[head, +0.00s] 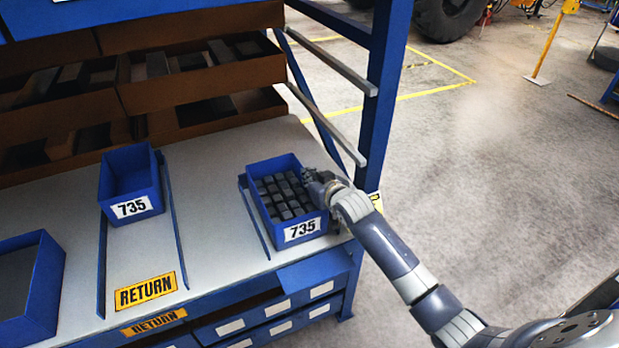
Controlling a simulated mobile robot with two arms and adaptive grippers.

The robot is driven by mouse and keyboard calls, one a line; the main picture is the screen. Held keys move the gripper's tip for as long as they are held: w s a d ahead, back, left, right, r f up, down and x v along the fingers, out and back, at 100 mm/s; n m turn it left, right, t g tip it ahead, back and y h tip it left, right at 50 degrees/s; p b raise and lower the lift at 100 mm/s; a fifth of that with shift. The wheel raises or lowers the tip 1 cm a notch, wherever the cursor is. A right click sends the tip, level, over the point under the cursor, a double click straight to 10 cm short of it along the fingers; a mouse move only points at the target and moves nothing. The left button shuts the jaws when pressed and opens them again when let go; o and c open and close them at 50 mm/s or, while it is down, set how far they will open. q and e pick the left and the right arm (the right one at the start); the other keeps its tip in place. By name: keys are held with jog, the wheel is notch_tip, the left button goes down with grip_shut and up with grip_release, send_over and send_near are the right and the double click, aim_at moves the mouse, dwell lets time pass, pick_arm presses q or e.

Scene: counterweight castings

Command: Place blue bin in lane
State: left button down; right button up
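A blue bin (287,237) labelled 735, filled with several dark castings, sits on the bench top at the right, by a blue lane rail (254,219). My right gripper (318,188) is at this bin's right rim; its fingers are small and partly hidden, so I cannot tell if they grip it. A second blue bin (131,189), also labelled 735 and empty as far as I see, stands toward the back of the lane marked RETURN (146,291), between two blue rails. My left gripper is not in view.
Another blue bin (45,284) is at the left edge. Brown boxes (200,92) of castings fill the shelves behind the bench. A blue rack post (383,95) stands behind my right arm. Bare bench lies between the lanes; open floor is at right.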

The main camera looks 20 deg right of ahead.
jog(key=o, duration=0.4)
jog(key=shift+o, duration=0.4)
jog(key=shift+s, duration=0.15)
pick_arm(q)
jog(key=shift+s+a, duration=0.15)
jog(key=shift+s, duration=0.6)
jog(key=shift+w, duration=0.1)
pick_arm(e)
jog(key=shift+r, duration=0.1)
